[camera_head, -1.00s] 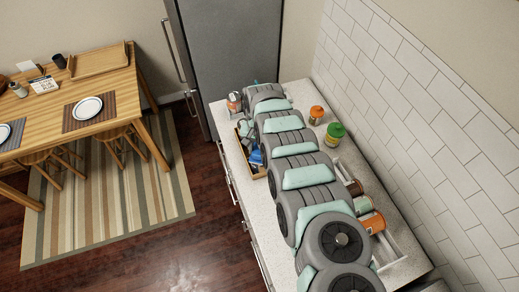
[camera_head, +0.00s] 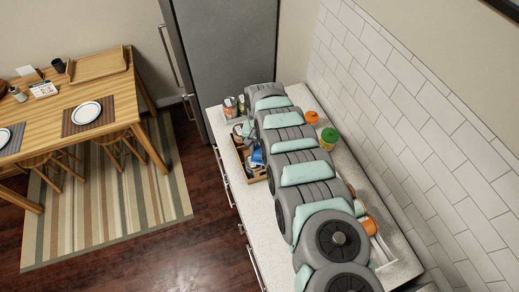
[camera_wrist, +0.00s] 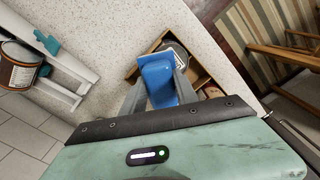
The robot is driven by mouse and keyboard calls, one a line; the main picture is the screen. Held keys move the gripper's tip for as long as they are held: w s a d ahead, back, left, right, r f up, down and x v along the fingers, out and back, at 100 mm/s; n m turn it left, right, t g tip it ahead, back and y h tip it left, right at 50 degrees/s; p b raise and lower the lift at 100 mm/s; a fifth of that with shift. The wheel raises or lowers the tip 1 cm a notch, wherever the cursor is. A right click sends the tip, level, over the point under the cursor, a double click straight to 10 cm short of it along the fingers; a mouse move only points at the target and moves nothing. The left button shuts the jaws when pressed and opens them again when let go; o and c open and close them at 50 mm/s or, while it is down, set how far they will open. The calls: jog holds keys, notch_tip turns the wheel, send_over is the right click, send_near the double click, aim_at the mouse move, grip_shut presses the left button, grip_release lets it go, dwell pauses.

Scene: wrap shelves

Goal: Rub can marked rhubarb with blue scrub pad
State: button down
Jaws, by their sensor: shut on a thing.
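My gripper (camera_wrist: 160,88) is shut on the blue scrub pad (camera_wrist: 158,80), which sits between its two grey fingers. In the head view the blue pad (camera_head: 257,157) shows beside my arm, over the wooden tray. Two cans (camera_head: 230,106) stand at the counter's far left corner. I can read no rhubarb label.
The wooden tray (camera_head: 249,177) lies at the counter's left edge. An orange-topped jar (camera_head: 312,117) and a green-lidded jar (camera_head: 329,138) stand near the tiled wall. A white rack (camera_wrist: 62,92) with a brown-banded can (camera_wrist: 18,72) is on the wall side. My arm hides the counter's middle.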

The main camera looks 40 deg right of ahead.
aim_at(260, 149)
jog(key=shift+w+r+p, duration=0.1)
jog(key=shift+r+p, duration=1)
jog(key=shift+r, duration=1.15)
jog(key=shift+f, duration=0.1)
